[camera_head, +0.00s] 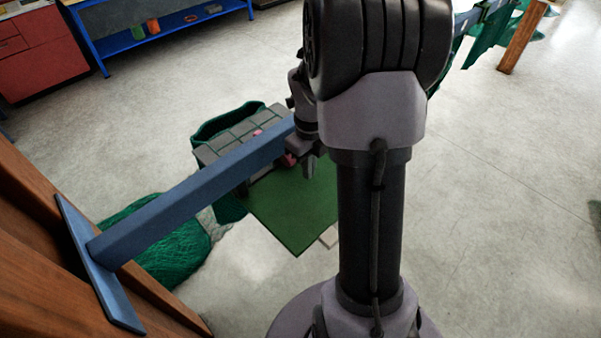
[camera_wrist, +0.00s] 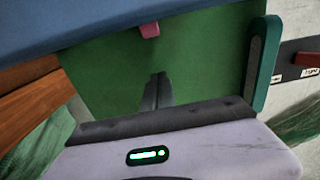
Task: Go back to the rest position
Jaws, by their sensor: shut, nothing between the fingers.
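My gripper (camera_head: 308,165) hangs at the end of my arm, just right of the end of a blue beam and over the table with the green mat (camera_head: 295,205). In the wrist view the two dark fingers (camera_wrist: 158,90) are together with nothing between them, above the green mat (camera_wrist: 105,80). A pink object (camera_wrist: 149,30) lies past the fingertips, partly hidden by the blue beam. A pink piece (camera_head: 288,160) also shows beside my gripper in the head view.
The blue beam (camera_head: 190,200) runs from a plate on the brown wood across to my gripper. A grey compartment tray (camera_head: 207,155) sits at the mat's back left. Green netting (camera_head: 170,250) lies on the floor at left. Open floor (camera_head: 500,200) is at right.

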